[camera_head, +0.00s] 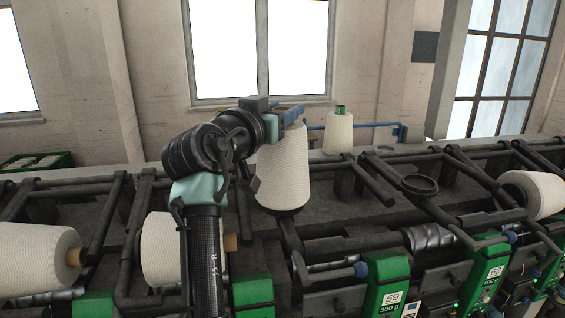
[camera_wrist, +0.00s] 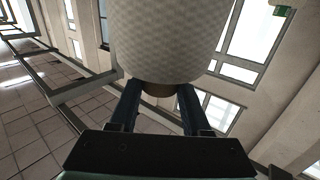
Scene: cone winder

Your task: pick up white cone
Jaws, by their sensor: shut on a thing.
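A large white cone (camera_head: 282,170) of yarn stands upright over the machine in the head view, right beside my wrist. In the wrist view the cone (camera_wrist: 170,40) fills the upper middle. My gripper (camera_head: 290,115) is at the top of this cone. In the wrist view my gripper (camera_wrist: 160,95) has its two fingers shut on the cone's narrow brownish core end, just beyond the yarn. Whether the cone's lower end touches the machine is hard to tell.
More cones lie on the winder at left (camera_head: 38,258), behind my arm (camera_head: 165,250) and at right (camera_head: 535,193). Dark bars and an empty round holder (camera_head: 420,186) crowd the machine. A green crate (camera_head: 38,162) is at far left.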

